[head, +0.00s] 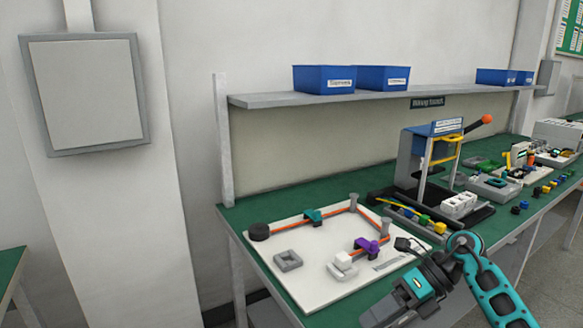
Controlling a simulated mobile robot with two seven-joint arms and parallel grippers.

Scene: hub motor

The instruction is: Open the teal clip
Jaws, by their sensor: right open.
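The teal clip (313,216) sits on the white board (300,282), on the orange cable run (335,212) between a black round part and a grey post. It is too small to tell if its lid is open or shut. A purple clip (368,245) sits on the cable's nearer stretch. My right gripper (388,312) is open at the bottom of the view, by the board's front right edge, well apart from the teal clip. My left gripper is out of view.
A grey square block (288,261) and a white connector (343,261) are on the board. A blue-topped press (433,150) with an orange-knobbed lever stands behind right. Trays and coloured parts fill the right of the green bench (262,206). A shelf (370,95) with blue bins hangs above.

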